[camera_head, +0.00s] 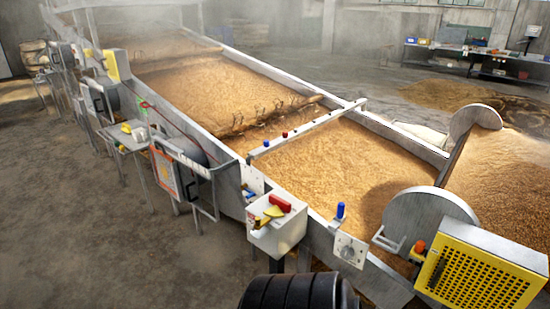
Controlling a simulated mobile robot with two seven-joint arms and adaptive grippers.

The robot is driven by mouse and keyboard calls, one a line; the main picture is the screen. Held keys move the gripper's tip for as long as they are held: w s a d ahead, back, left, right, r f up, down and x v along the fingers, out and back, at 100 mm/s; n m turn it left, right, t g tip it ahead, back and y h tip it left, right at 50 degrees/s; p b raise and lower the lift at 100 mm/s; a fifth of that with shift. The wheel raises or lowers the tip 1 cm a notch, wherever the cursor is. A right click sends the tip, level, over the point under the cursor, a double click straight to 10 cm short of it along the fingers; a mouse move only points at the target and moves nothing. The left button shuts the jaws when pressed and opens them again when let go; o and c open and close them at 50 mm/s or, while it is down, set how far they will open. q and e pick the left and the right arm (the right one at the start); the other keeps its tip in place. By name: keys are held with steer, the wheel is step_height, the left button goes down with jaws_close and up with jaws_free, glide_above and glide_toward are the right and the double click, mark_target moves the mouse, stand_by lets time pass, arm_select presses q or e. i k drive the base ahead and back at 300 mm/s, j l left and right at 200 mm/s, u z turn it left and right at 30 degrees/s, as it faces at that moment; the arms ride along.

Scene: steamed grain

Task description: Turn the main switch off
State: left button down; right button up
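A white switch box (279,232) is mounted on the near side of the long grain trough, just below the middle of the view. On it are a red handle (281,203) and a yellow part (267,217). It looks like the main switch, but its labels and on or off position are too small to read. Neither of my grippers shows in the view, and nothing is seen touching the box.
The metal trough (220,152) full of steaming grain runs to the far left. A blue knob (340,211) and a yellow perforated guard (477,278) stand right of the box. A black ribbed shape (298,293) lies below it. Floor (130,250) at the left is clear.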

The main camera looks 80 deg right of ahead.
mark_target(280, 204)
steer(key=z, duration=0.4)
steer(key=l+z, duration=0.1)
steer(key=z, duration=1.15)
steer(key=l+z, duration=0.1)
steer(key=z, duration=0.75)
steer(key=i+j, duration=0.05)
